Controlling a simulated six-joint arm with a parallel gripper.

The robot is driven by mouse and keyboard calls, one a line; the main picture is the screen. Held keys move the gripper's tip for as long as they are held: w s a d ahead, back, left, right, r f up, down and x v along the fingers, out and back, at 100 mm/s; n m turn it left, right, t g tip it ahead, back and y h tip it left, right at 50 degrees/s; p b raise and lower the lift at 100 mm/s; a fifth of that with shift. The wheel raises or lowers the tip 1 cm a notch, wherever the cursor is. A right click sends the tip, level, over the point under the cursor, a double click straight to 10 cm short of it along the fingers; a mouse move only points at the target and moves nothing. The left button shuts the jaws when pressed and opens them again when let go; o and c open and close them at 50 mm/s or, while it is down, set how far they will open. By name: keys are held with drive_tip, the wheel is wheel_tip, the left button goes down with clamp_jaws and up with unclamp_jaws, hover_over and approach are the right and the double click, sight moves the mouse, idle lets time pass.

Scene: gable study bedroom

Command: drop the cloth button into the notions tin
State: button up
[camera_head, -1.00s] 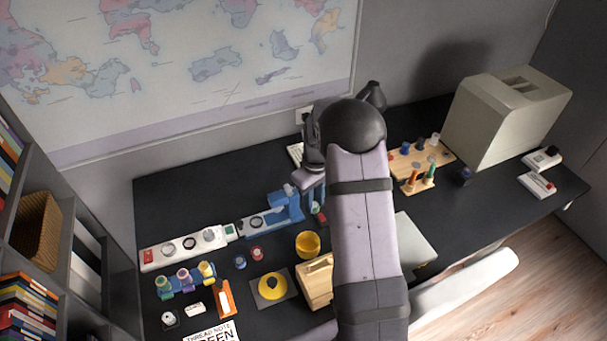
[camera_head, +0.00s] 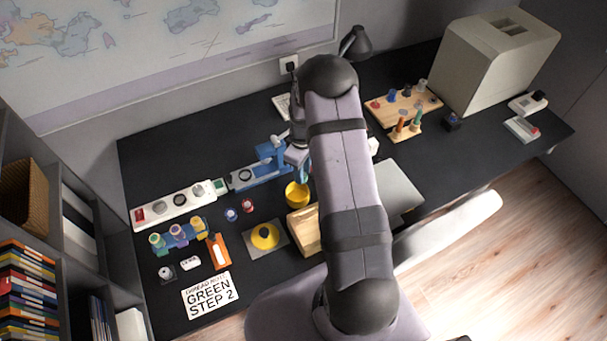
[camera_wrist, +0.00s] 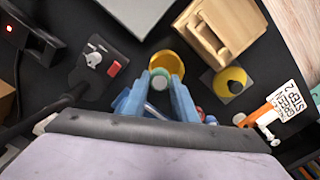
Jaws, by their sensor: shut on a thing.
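The notions tin appears to be the round yellow tin (camera_head: 296,196), standing on the dark desk left of my arm. It also shows in the wrist view (camera_wrist: 178,62), just beyond my fingertips. My gripper (camera_wrist: 160,82) has blue fingers, shut on a small pale green round thing (camera_wrist: 159,74), which looks like the cloth button. In the wrist view the button overlaps the tin's opening; its height above the tin cannot be told. In the head view the fingers (camera_head: 304,172) show over the tin's back edge, and the button is hidden.
A wooden box (camera_head: 303,229) stands close in front of the tin. A yellow round piece on a grey mat (camera_head: 283,239) lies to its left. A blue stand (camera_head: 262,171) is behind left.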

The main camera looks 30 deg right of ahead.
drive_tip(key=shift+f+b, duration=2.1)
drive_tip(key=shift+f, duration=0.9)
drive_tip(key=o, duration=1.1)
drive_tip(key=shift+r, duration=0.15)
drive_tip(key=shift+s+r+b, duration=0.1)
drive_tip(key=shift+r+b, duration=1.15)
drive_tip(key=shift+r, duration=2.3)
